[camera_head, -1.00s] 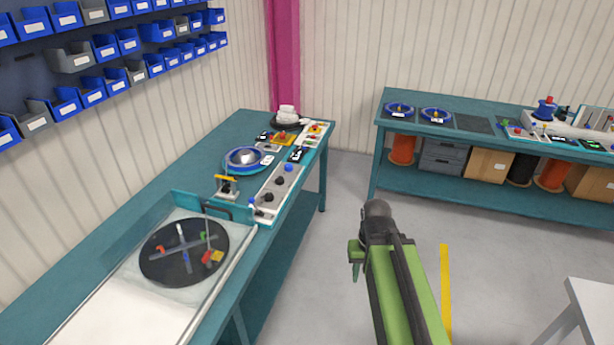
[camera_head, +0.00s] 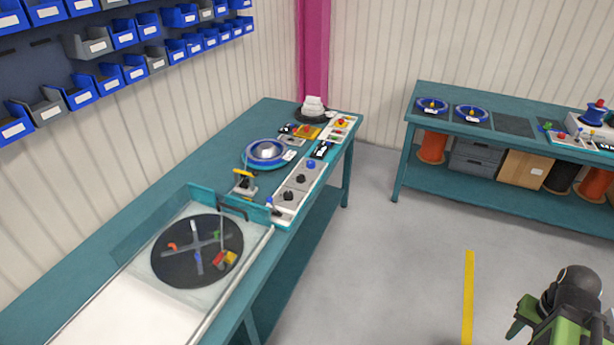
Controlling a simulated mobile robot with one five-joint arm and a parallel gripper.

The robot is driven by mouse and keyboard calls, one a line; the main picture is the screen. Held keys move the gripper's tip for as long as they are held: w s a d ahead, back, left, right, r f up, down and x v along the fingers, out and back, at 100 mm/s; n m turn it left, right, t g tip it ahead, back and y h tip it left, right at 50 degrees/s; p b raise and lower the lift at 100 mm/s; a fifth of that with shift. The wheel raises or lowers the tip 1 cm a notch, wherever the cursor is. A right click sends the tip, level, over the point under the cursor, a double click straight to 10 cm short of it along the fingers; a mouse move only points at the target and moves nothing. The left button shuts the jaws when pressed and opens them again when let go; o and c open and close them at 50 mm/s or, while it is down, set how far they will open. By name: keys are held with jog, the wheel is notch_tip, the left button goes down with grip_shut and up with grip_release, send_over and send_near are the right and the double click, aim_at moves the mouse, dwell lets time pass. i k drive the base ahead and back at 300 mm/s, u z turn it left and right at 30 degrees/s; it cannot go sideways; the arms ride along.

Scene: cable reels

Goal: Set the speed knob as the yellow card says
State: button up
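A light control panel (camera_head: 296,189) runs along the right edge of the left bench. It carries black knobs (camera_head: 288,195) and (camera_head: 301,179) and a blue knob (camera_head: 311,164). I cannot tell which is the speed knob or read their settings. A yellow flat piece (camera_head: 307,132) lies at the bench's far end; I cannot tell if it is the yellow card, and no writing on it is legible. Only green and black parts of my arm show at the lower right, apart from the bench over the floor.
The left bench (camera_head: 160,235) holds a dark turntable disc (camera_head: 178,275) and a blue-rimmed reel (camera_head: 251,159). Blue bins (camera_head: 77,87) hang above it. A second bench (camera_head: 400,170) stands at the back right. Open floor (camera_head: 390,260) lies between the benches.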

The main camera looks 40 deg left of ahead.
aim_at(301, 178)
jog(key=u, duration=0.05)
jog(key=i, duration=1.55)
jog(key=u, duration=1.4)
jog(key=k, duration=0.15)
jog(key=u, duration=2.3)
jog(key=i, duration=1)
jog(key=u, duration=0.3)
